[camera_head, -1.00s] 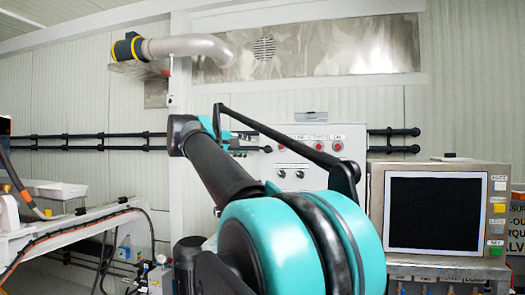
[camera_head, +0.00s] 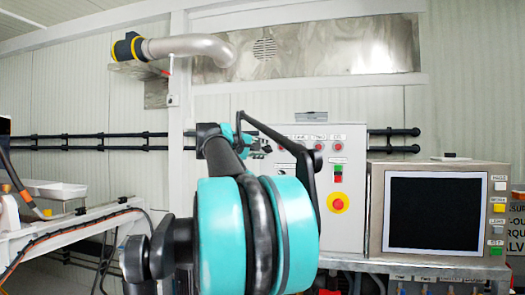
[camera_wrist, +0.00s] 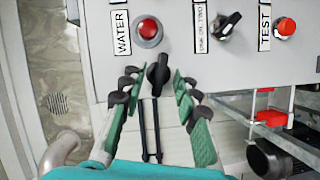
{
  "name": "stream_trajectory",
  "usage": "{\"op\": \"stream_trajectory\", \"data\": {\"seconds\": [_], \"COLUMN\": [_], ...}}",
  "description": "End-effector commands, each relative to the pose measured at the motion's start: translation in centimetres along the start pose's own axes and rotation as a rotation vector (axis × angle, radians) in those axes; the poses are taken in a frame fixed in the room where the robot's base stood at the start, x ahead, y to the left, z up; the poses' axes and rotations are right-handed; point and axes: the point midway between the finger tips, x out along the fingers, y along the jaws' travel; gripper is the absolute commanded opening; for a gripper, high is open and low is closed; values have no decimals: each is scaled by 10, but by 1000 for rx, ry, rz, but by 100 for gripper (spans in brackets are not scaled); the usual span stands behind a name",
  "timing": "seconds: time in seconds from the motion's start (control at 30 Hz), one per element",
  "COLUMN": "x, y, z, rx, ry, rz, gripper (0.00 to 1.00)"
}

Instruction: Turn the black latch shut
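The black latch (camera_wrist: 157,73) is a small dark handle at the edge of the grey control box. In the wrist view it sits between the two fingers of my gripper (camera_wrist: 156,88), pointing roughly up and down in the picture. The fingers are open, green with black tips, one on each side with visible gaps to the latch. In the head view my gripper (camera_head: 258,146) is at the left side of the control box (camera_head: 345,235), and the latch is hidden there by the arm.
Close to the latch are a red WATER button (camera_wrist: 149,29), a black selector knob (camera_wrist: 228,27) and a red TEST button (camera_wrist: 285,27). A red emergency stop (camera_head: 338,203) is lower on the box. A monitor (camera_head: 436,213) stands at the right. Black rails (camera_head: 95,142) run along the wall.

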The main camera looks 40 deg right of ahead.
Motion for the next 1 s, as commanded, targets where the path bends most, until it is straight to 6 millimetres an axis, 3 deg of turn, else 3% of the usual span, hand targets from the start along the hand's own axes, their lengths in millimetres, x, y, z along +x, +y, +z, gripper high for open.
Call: {"op": "stream_trajectory", "data": {"seconds": [0.03,0.23,0.47,0.73,1.0], "x": [0,0,0,0,0], "y": [0,0,0,-3,-3], "z": [0,0,0,1,1], "rx": [0,0,-8,-227,-264], "ry": [0,0,0,0,-1], "rz": [0,0,3,94,108], "gripper": [25,0,0,0,0]}}
